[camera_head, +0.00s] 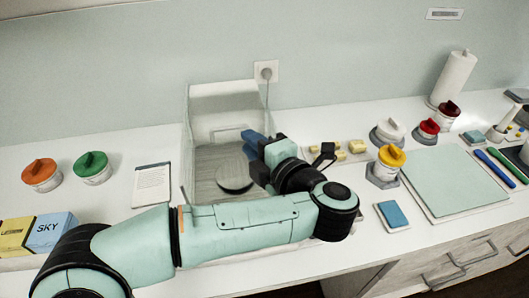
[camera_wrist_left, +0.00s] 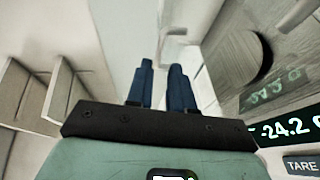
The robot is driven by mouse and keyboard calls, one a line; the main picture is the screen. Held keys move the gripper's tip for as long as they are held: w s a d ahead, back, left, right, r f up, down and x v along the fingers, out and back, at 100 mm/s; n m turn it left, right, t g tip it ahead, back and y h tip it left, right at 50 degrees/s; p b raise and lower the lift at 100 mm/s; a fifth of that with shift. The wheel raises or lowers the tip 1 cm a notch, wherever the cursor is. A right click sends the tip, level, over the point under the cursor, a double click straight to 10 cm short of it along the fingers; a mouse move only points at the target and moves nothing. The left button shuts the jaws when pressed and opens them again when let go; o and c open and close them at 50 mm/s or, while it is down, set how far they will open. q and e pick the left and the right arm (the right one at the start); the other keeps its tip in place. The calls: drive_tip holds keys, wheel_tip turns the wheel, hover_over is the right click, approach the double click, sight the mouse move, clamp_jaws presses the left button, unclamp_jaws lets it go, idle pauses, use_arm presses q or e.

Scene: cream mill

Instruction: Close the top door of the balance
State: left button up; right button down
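The balance (camera_head: 188,150) stands at the middle of the counter against the wall, with clear walls and a round grey pan (camera_head: 234,176) inside. A pale panel (camera_head: 225,97) rises at its back; I cannot tell for sure how the top door stands. My left gripper (camera_head: 251,140) reaches over the balance's right side. In the left wrist view its two blue fingers (camera_wrist_left: 160,85) are a little apart with nothing between them. A pale handle (camera_wrist_left: 178,38) shows beyond the fingertips, apart from them. The balance display (camera_wrist_left: 285,128) reads -24.2. My right gripper is out of view.
Orange-lidded (camera_head: 41,174) and green-lidded (camera_head: 92,168) jars and a white card (camera_head: 152,186) are on the left. Small yellow blocks (camera_head: 357,146), a yellow-lidded jar (camera_head: 387,166) and a green mat (camera_head: 455,180) are on the right. A cable runs to the wall socket (camera_head: 266,71).

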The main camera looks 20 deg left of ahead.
use_arm(q)
drive_tip(key=shift+v, duration=2.3)
